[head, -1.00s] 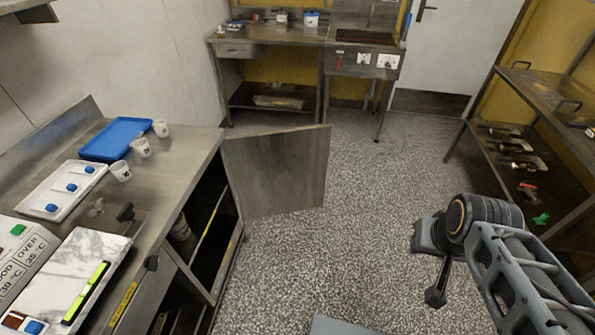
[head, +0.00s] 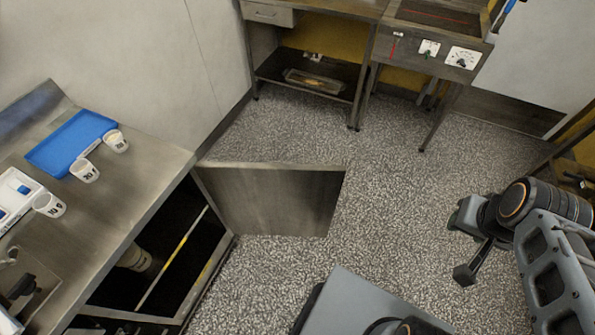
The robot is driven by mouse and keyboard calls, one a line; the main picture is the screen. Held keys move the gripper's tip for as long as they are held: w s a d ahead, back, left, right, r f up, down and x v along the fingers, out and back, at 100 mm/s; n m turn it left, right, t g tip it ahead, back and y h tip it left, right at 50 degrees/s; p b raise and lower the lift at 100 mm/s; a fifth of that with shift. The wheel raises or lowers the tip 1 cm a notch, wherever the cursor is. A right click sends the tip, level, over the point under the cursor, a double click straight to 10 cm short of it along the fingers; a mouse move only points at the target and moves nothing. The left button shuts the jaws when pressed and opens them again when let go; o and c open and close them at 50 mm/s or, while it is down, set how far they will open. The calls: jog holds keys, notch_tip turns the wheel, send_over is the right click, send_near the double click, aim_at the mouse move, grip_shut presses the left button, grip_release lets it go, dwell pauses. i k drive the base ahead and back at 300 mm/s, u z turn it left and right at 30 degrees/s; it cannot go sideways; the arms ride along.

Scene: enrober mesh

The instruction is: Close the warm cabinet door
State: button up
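The warm cabinet door (head: 272,200) is a flat metal panel. It stands wide open, sticking out to the right from the far end of the cabinet under the left counter. The open cabinet (head: 172,258) shows a dark inside with a shelf edged in yellow and a pale container (head: 134,258). My gripper (head: 466,250) is at the right, over the floor, well apart from the door.
The steel counter (head: 120,205) on the left bears a blue tray (head: 72,142) and several white cups. A steel table (head: 310,18) and a unit with dials (head: 430,45) stand at the back. Speckled floor (head: 395,195) is clear between the door and my arm.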

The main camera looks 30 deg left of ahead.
aim_at(258, 198)
jog(key=i, duration=3.25)
jog(key=u, duration=3.65)
jog(key=i, duration=0.25)
jog(key=u, duration=1.75)
